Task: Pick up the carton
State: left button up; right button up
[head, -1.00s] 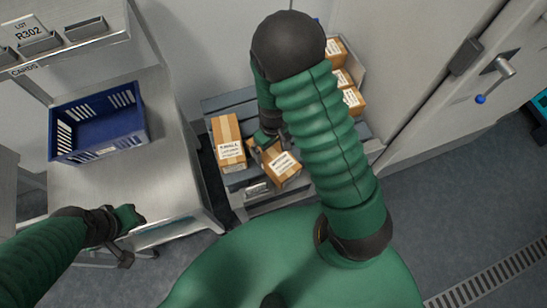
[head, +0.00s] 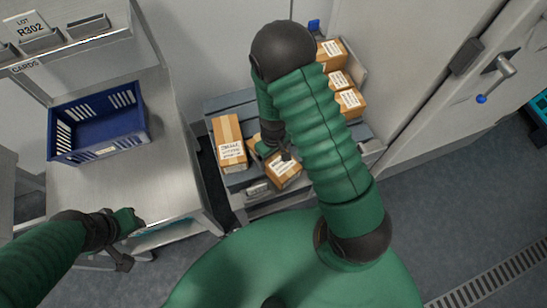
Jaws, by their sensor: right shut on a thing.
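Several brown cardboard cartons with white labels rest on a grey slatted platform (head: 235,180). One carton (head: 284,174) lies near the front, partly hidden under my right gripper (head: 283,156). The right gripper is shut on this carton, with its fingers at the top; my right arm covers part of the view. Another carton (head: 229,140) lies just to the left, apart from the gripper. My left gripper (head: 128,240) is over the front edge of the metal table at the left; its fingers are too small to tell open from shut.
A blue crate (head: 140,128) stands on the metal table (head: 170,190) at the left. More cartons (head: 350,104) stand along the right back of the platform. A door with a lever handle (head: 505,66) is at the right.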

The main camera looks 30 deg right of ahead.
jog(key=shift+d, duration=0.35)
jog(key=c, duration=0.7)
pick_arm(q)
jog(key=shift+d+r, duration=0.1)
jog(key=shift+d, duration=0.25)
pick_arm(e)
jog(key=shift+a, duration=0.1)
